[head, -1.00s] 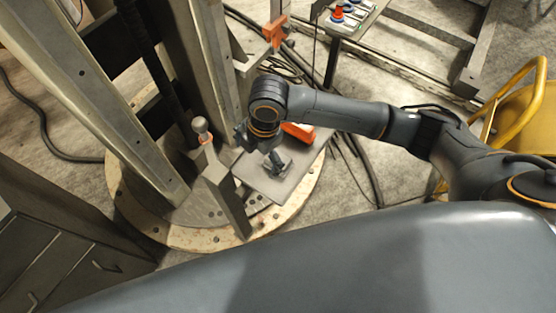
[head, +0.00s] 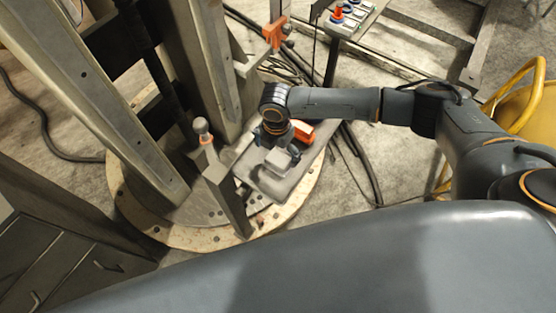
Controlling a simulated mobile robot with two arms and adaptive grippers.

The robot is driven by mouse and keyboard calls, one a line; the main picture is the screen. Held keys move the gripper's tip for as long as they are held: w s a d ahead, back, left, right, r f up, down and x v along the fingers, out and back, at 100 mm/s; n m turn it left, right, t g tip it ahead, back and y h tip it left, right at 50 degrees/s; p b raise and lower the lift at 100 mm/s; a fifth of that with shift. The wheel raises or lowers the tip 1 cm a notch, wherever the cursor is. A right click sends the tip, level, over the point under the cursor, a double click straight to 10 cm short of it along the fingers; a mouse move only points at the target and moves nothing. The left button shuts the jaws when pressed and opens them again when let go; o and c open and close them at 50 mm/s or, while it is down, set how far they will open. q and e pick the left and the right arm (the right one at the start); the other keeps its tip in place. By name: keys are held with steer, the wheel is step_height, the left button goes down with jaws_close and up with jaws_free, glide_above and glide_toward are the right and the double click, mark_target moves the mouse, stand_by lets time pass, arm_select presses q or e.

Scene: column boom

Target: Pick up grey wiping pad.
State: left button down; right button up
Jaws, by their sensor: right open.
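The grey wiping pad (head: 277,163) appears as a small light grey block on the small metal shelf plate (head: 287,187) beside the column. My right gripper (head: 276,156) comes down from above over the pad. Its dark fingers are open, one on each side of the pad's far part. I cannot tell whether they touch it. The wrist hides part of the plate behind the pad. My left gripper is not in view.
An orange object (head: 303,132) lies on the plate close behind the gripper. Steel column beams (head: 206,65) rise further left. A yellow tubular frame (head: 525,95) stands at the right.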

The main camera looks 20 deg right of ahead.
mark_target(278, 158)
steer(key=shift+s+d+f+p, duration=0.15)
steer(key=shift+f+p, duration=0.25)
steer(key=shift+f, duration=1.95)
steer(key=c, duration=1.2)
